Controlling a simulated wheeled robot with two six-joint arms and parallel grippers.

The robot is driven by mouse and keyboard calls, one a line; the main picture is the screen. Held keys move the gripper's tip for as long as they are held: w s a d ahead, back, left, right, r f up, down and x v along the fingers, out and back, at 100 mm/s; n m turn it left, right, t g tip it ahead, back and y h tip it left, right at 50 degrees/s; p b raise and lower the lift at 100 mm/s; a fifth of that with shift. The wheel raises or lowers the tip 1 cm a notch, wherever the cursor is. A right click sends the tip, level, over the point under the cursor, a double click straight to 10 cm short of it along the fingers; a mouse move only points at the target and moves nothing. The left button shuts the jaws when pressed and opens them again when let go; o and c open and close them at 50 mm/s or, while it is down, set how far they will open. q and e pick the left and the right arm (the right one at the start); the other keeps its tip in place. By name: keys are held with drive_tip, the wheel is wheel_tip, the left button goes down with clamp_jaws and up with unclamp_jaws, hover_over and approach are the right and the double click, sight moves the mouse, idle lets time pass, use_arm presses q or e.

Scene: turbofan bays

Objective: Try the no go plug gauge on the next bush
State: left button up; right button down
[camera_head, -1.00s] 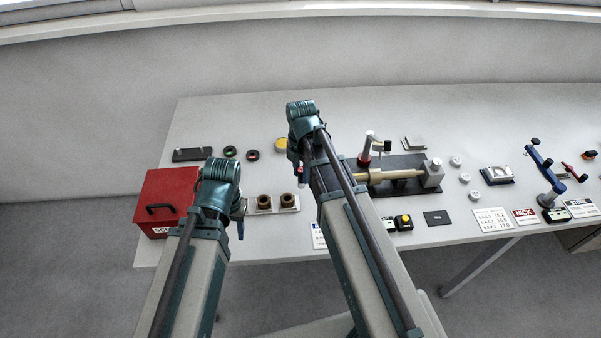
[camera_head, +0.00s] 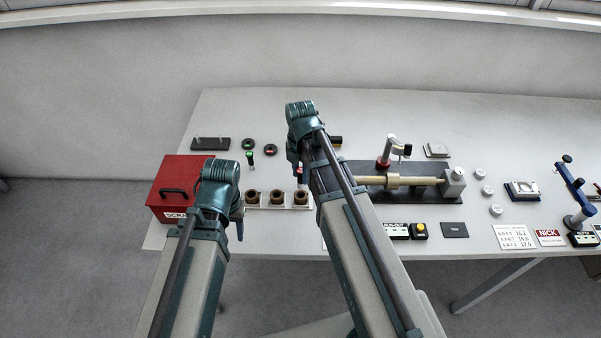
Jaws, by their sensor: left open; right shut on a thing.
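Three brown bushes sit in a row on a pale tray (camera_head: 312,205); the middle bush (camera_head: 277,197) and right bush (camera_head: 301,197) show clearly. The left bush (camera_head: 252,197) is close to my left gripper (camera_head: 239,227), which is open, its jaws mostly hidden behind its wrist. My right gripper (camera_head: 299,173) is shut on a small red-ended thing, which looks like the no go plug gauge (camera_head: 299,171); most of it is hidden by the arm. It appears behind and above the right bush in the picture. A green-topped plug gauge (camera_head: 250,158) stands upright behind the tray.
A red scrap box (camera_head: 178,187) stands left of my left gripper. Behind are a dark block (camera_head: 210,144), a green-marked ring (camera_head: 247,144) and a red-marked ring (camera_head: 270,149). A fixture with a brass shaft (camera_head: 420,181) lies right of my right arm.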

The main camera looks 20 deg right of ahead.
sight(301, 182)
drive_tip(key=shift+f+b, duration=1.4)
drive_tip(key=shift+f, duration=0.3)
drive_tip(key=shift+f+b, duration=0.65)
idle(0.6)
drive_tip(key=shift+r, duration=0.2)
idle(0.7)
drive_tip(key=shift+r+p, duration=3.4)
drive_tip(key=shift+p, duration=0.2)
drive_tip(key=shift+w, duration=0.1)
